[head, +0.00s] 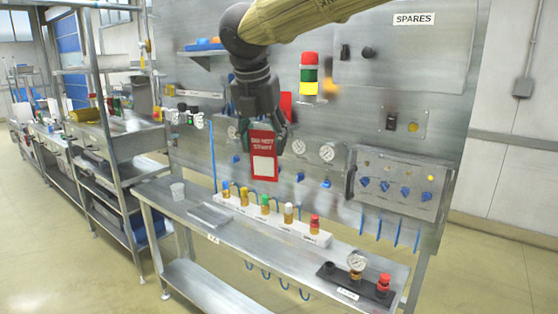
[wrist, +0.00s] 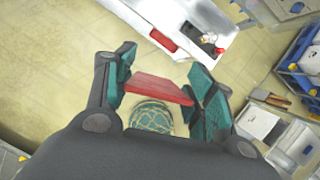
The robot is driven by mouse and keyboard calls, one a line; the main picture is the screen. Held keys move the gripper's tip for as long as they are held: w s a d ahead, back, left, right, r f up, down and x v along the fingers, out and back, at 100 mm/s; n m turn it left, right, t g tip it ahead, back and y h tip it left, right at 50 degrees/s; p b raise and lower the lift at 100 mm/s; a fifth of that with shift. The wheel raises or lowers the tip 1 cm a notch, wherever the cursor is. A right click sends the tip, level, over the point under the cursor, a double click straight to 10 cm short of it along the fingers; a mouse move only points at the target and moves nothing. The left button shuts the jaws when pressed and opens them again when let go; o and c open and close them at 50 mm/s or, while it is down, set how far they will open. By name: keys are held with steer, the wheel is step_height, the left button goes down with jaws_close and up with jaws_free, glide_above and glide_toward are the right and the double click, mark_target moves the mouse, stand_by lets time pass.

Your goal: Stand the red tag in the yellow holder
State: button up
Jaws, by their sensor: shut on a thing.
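My gripper (head: 268,130) is shut on the red tag (head: 263,143), which hangs upright below the fingers in front of the grey panel. The tag has white lettering and a pale block on its face. In the wrist view, the red tag (wrist: 157,89) lies between the teal finger pads of my gripper (wrist: 160,88). The tag is in the air, apart from the bench below. I cannot make out a yellow holder with certainty. A yellow object (head: 86,114) lies on the left shelving, too small to identify.
A red, green and yellow stack light (head: 309,75) is on the panel beside my arm.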

steer(key=w+d+f+n+g+y, duration=0.15)
steer(key=d+f+n, duration=0.35)
steer(key=f, duration=0.5)
steer(key=w+d+f+n+g+y, duration=0.1)
steer(key=d+f+n+y, duration=0.1)
steer(key=f+n, duration=0.65)
steer(key=w+d+f+n+g+y, duration=0.15)
steer(key=d+f+n, duration=0.3)
steer(key=f, duration=0.55)
steer(key=s+d+f+n+g+h, duration=0.1)
steer(key=s+d+f+n, duration=0.2)
steer(key=f+n, duration=0.4)
steer(key=s+d+f+n+g+h+b, duration=0.1)
steer(key=s+f+n, duration=0.5)
steer(key=f, duration=0.7)
steer(key=s+d+f+n+g+h, duration=0.1)
steer(key=s+d+f+n+g, duration=0.1)
steer(key=s+d+f+n, duration=0.3)
step_height(320, 180, down, 5)
steer(key=n, duration=0.3)
steer(key=shift+s+g+h, duration=0.15)
steer(key=shift+g+h, duration=0.25)
